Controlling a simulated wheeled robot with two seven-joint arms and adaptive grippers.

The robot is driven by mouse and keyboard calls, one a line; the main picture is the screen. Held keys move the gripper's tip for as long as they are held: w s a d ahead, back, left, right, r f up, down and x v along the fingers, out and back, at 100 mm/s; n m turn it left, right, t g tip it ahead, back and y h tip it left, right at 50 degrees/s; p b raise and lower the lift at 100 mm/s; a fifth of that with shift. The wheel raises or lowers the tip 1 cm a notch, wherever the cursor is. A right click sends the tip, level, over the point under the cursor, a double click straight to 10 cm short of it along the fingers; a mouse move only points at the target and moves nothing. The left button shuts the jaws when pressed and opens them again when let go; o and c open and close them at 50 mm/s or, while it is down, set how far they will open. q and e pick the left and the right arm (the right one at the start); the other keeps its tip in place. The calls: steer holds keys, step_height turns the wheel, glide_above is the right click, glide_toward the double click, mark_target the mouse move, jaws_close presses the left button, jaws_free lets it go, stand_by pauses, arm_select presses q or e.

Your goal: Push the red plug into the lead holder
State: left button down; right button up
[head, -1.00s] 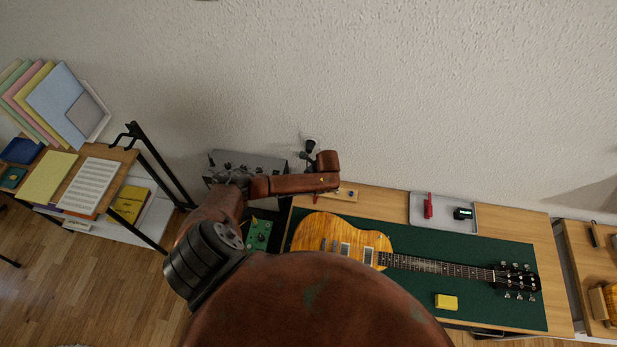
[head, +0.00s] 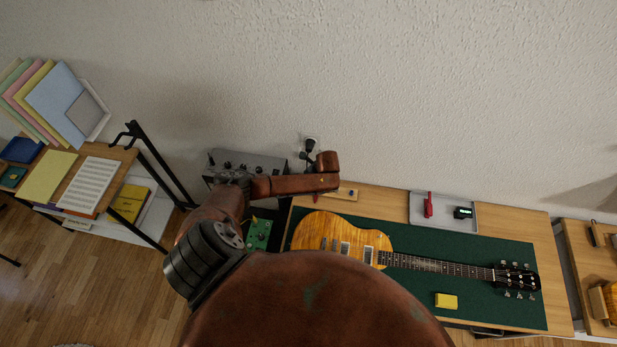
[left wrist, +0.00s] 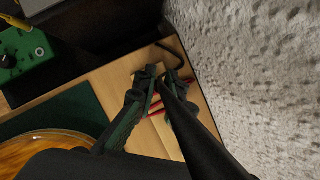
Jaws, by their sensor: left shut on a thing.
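My left gripper (left wrist: 161,76) is in the left wrist view, its dark fingers close together over the wooden bench top near the wall. Red parts of the red plug (left wrist: 157,112) show between and beside the fingers, and the fingers hide most of it. In the head view a small red bit (head: 315,197) shows just below my arm. A pale wooden block with a blue dot, seemingly the lead holder (head: 346,193), lies beside it, partly covered by my arm. I cannot tell whether plug and holder touch. My right gripper is not in view.
An orange guitar (head: 335,236) lies on a green mat (head: 500,246). A grey tray (head: 428,223) holds a red tool and a small black device. A grey amplifier (head: 248,165) and green pedal (head: 259,234) stand left of the bench. The wall (left wrist: 260,70) is close beside the gripper.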

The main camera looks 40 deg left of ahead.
arm_select(q)
steer(key=shift+f+b, duration=0.5)
steer(key=shift+f, duration=0.55)
steer(key=c, duration=1.9)
jaws_free()
steer(key=shift+c, duration=0.2)
steer(key=shift+r, duration=0.15)
steer(key=v, duration=1.1)
steer(key=shift+d+r, duration=0.25)
steer(key=shift+r, duration=0.05)
steer(key=shift+r, duration=0.1)
